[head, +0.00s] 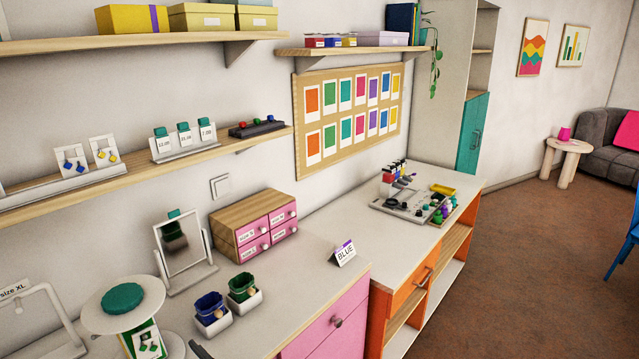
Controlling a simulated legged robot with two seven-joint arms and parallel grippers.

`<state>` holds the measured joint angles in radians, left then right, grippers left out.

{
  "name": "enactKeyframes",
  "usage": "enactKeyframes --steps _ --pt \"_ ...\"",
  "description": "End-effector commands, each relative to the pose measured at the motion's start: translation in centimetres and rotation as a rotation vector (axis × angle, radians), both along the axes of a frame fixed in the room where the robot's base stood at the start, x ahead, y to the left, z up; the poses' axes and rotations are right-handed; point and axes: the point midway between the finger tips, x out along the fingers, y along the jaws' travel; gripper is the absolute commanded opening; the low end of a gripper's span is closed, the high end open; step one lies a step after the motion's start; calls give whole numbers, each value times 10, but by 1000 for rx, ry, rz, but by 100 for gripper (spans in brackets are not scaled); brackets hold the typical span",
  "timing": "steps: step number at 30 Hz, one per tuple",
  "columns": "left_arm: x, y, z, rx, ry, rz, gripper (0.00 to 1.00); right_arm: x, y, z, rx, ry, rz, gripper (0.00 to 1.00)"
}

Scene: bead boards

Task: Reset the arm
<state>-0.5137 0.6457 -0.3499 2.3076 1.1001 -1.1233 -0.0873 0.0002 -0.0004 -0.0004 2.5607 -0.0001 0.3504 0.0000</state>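Neither of my grippers can be made out in the head view. A small dark bar (199,350) pokes in at the bottom edge beside the counter; I cannot tell what it is. A bead board (408,206) lies on the far counter with beads and small upright posts on it. A sign reading BLUE (345,253) stands on the near counter. Two white holders, one with a blue pouch (209,308) and one with a green pouch (242,287), stand left of the sign.
A small drawer cabinet (254,226), a mirror (183,250) and a round stand with a green cushion (123,298) stand along the back and left. Shelves (150,169) hang above. The near counter (290,285) is bare around the sign. Open floor (530,240) lies to the right.

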Motion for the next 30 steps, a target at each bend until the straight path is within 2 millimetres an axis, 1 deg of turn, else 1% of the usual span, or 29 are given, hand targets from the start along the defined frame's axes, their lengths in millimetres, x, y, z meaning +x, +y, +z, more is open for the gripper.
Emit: enactKeyframes --steps 4,8,11,12,14,17,18,20,21,24,27,30 --pt "6 -4 -19 -114 75 -71 93 0 0 0 0 -1 0 36" --pt "7 -21 -37 -225 162 -159 93 1 0 0 0 -1 1 36" --pt "3 -46 -48 -315 251 -250 93 1 0 0 0 -1 1 36" --pt "-1 -58 -51 -350 294 -292 93 1 0 0 0 -1 1 36" --pt "-9 -76 -57 -401 366 -359 93 1 0 0 0 -1 1 36" --pt "-34 -107 -64 -475 519 -483 93 0 0 0 0 -1 1 36" --pt "-50 -117 -66 -497 596 -537 93 0 0 0 0 -1 1 36" --pt "-80 -127 -69 -516 728 -612 93 0 0 0 0 0 0 36" --pt "-102 -129 -70 -517 819 -650 93 0 0 0 0 0 0 36" --pt "-150 -123 -69 -493 1008 -698 93 0 0 0 0 0 0 36" --pt "-174 -115 -69 -473 1105 -710 93 0 0 0 0 -1 0 36" --pt "-179 -112 -69 -470 1126 -711 93 0 0 0 0 -1 0 36"
